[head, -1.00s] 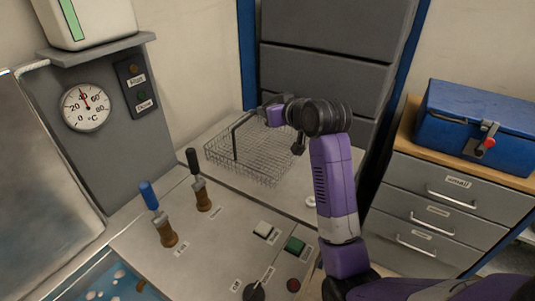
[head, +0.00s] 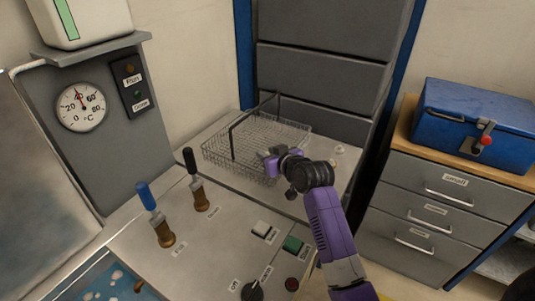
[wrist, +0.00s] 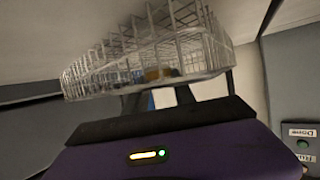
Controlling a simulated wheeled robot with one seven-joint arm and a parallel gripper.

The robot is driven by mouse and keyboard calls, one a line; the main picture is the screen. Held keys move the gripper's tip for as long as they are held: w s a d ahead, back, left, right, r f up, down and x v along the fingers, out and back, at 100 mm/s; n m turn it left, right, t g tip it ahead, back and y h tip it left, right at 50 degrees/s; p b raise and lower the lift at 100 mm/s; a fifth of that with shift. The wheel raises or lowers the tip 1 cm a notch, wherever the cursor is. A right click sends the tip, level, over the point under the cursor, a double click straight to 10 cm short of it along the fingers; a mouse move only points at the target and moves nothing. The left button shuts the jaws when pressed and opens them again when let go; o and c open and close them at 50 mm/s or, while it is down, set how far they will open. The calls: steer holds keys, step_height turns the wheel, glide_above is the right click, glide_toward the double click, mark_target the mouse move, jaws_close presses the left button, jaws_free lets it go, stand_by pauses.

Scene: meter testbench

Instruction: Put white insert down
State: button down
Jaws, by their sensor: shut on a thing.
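My gripper (head: 266,155) is beside the front right rim of the wire basket (head: 225,150), low over the bench. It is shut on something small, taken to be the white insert. The insert is mostly hidden in the head view. In the wrist view a pale patch (wrist: 165,97) shows between the dark fingers; I cannot tell whether it is the insert or background. The basket also shows in the wrist view (wrist: 110,75), close to the fingers, with orange and dark items behind its mesh.
Two levers, blue-handled (head: 146,196) and black-handled (head: 190,162), stand left on the bench. White (head: 260,228) and green (head: 292,243) buttons are in front. A small pale round thing (head: 340,149) lies at the back right. A blue box (head: 470,125) tops the drawers.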

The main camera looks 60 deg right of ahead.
steer(key=shift+f+b, duration=0.35)
steer(key=shift+f, duration=0.25)
steer(key=c, duration=1)
jaws_free()
steer(key=shift+f, duration=0.1)
steer(key=shift+c, duration=0.2)
steer(key=shift+s, duration=0.1)
steer(key=shift+s+r+p, duration=0.1)
steer(key=shift+r+p, duration=0.35)
steer(key=shift+r, duration=0.3)
steer(key=v, duration=1.1)
steer(key=shift+s+a+b, duration=0.2)
steer(key=shift+a+b, duration=0.1)
steer(key=shift+r, duration=0.2)
